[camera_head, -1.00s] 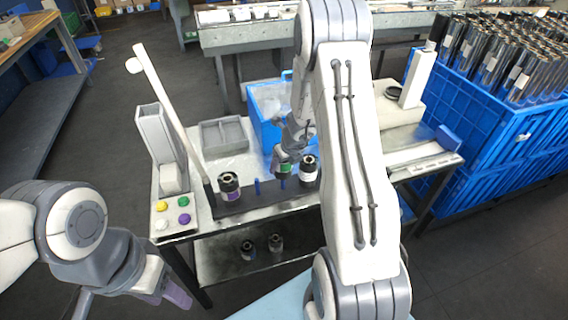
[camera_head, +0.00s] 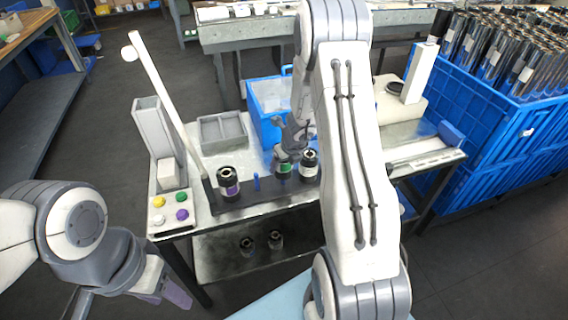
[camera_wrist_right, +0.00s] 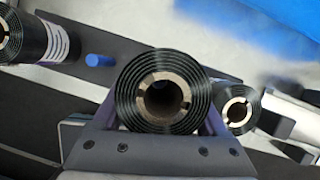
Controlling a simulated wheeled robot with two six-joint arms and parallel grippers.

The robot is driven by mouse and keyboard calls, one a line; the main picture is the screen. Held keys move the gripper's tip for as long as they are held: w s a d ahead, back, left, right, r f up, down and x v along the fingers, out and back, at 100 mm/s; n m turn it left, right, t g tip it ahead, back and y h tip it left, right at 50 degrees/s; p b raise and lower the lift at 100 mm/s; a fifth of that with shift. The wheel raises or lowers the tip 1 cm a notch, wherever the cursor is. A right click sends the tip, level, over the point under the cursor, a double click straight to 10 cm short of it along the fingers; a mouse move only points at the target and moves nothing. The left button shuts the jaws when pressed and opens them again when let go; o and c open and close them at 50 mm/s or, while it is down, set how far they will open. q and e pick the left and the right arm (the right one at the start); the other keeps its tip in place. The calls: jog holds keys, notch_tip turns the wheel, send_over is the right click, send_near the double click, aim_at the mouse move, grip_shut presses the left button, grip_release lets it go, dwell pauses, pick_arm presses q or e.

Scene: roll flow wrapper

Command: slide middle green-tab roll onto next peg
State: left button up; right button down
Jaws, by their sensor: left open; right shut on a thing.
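The green-tab roll (camera_head: 283,169) is dark and upright in the middle of the black peg strip (camera_head: 240,203). My right gripper (camera_head: 286,156) is shut on it from behind. In the right wrist view the held roll's open core (camera_wrist_right: 162,97) faces the camera between the fingers. A bare blue peg (camera_head: 256,183) stands left of the held roll; it also shows in the right wrist view (camera_wrist_right: 98,60). The peg under the roll is hidden, and I cannot tell how far down the roll sits. My left gripper (camera_head: 176,294) is open, empty and away from the table.
A purple-tab roll (camera_head: 228,184) stands at the strip's left, and another roll (camera_head: 309,166) stands close right of the held one. A white pole, coloured buttons (camera_head: 170,208), a grey tray (camera_head: 222,131) and a blue bin (camera_head: 262,128) surround the strip.

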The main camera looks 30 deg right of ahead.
jog(key=shift+f+b, duration=0.85)
jog(key=shift+f, duration=0.05)
grip_release()
jog(key=p+v, duration=0.5)
jog(key=v, duration=0.5)
jog(key=shift+r, duration=0.2)
jog(key=shift+s, duration=0.15)
